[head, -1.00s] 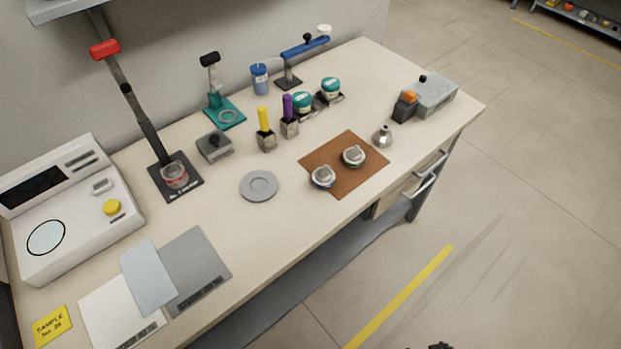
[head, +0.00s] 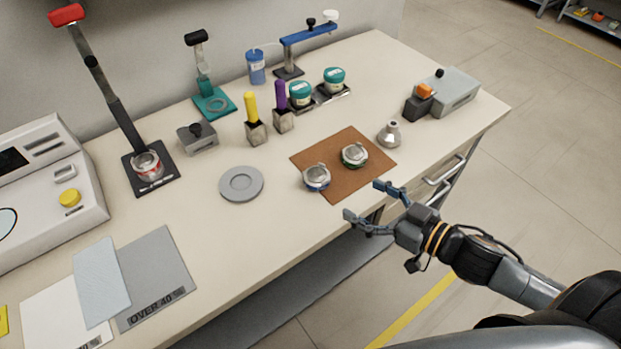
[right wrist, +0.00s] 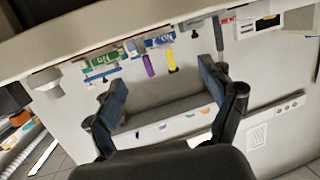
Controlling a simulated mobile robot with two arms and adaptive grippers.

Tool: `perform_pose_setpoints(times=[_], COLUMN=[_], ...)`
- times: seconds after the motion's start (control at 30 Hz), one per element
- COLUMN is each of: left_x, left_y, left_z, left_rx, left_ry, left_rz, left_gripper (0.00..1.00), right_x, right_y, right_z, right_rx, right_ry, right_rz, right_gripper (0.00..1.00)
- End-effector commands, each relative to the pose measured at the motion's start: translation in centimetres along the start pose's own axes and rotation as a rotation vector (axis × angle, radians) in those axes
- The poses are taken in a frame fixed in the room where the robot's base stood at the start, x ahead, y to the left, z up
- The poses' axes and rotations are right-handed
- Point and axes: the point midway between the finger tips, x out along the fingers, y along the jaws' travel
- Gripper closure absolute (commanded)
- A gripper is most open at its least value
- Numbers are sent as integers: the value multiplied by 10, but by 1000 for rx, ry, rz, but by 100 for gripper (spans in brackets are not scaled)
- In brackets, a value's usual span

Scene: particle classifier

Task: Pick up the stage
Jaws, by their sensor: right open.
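No label marks which item is the stage, so I cannot tell for sure. Two small round metal-topped pieces, one with a blue base (head: 316,177) and one with a green base (head: 354,155), sit on the mat. My right gripper (head: 365,200) is open and empty at the bench's front edge, right of the blue-based piece and apart from it. Its open fingers also show in the right wrist view (right wrist: 163,80). My left gripper is not in view.
The brown mat (head: 340,190) lies near the front edge. A metal funnel-like piece (head: 389,134) and a grey box with an orange part (head: 455,90) stand to its right. Yellow (head: 251,107) and purple (head: 281,95) handles stand behind. Bench between plate and mat is clear.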

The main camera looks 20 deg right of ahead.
Motion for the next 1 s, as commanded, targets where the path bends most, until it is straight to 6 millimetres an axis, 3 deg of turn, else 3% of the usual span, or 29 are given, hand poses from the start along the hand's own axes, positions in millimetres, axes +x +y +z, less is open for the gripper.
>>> perform_pose_setpoints(times=[0.6, 1.0], left_x=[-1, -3], left_y=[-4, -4], left_z=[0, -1], left_rx=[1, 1], left_ry=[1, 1], left_rz=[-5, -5], left_gripper=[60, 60], right_x=[71, 95], right_y=[2, 0], right_z=[-1, 0], right_rx=[-2, -2], right_ry=[2, 2], right_rz=[4, 4], right_gripper=[18, 18])
